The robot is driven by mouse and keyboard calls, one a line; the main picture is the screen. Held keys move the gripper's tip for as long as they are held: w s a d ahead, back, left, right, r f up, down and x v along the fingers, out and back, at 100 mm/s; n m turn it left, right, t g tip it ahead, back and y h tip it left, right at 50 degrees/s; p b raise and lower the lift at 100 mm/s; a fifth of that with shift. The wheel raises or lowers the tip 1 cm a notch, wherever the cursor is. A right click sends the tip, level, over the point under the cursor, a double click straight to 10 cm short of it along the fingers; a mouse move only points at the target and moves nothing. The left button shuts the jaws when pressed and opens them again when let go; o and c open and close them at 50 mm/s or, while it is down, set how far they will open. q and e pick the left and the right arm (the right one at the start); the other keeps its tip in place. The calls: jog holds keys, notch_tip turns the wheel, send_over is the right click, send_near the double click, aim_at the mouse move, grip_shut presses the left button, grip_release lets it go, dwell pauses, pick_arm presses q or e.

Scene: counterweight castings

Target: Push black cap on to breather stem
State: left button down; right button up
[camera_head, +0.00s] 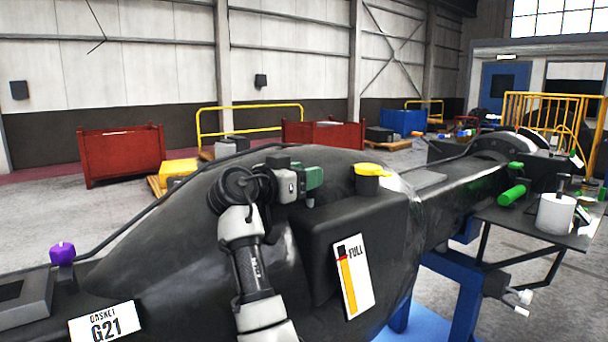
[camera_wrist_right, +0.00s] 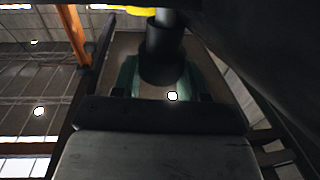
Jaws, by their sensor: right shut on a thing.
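My right gripper (camera_head: 314,176) has green fingertips and reaches in over the dark casting. It is shut on the black cap (camera_wrist_right: 162,52), which shows between the green fingers in the wrist view. The fingers mostly hide the cap in the head view. A short grey stem (camera_head: 309,203) shows just below the fingertips, above the dark housing. In the wrist view the grey stem (camera_wrist_right: 166,16) is in line with the cap and meets its edge; I cannot tell how far the cap is on. My left gripper is not in view.
A yellow-topped filler cap (camera_head: 371,169) stands close to the right of my gripper. A level label (camera_head: 353,277) is on the housing front. A purple knob (camera_head: 62,253) is at left. A side table (camera_head: 530,229) at right holds a white cylinder (camera_head: 556,215) and green-handled item (camera_head: 511,195).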

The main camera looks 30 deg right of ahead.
jog(key=shift+f, duration=0.4)
jog(key=o, duration=0.9)
jog(key=shift+s+a+r+b, duration=0.1)
jog(key=shift+s+a+b, duration=0.3)
jog(key=shift+a, duration=1.4)
jog(key=shift+s+a+f+b, duration=0.1)
jog(key=shift+s+a+b, duration=0.3)
jog(key=shift+a, duration=1.4)
jog(key=shift+s+a+r+b, duration=0.1)
jog(key=shift+s+a+b, duration=0.3)
jog(key=shift+a, duration=1.4)
jog(key=shift+w, duration=0.1)
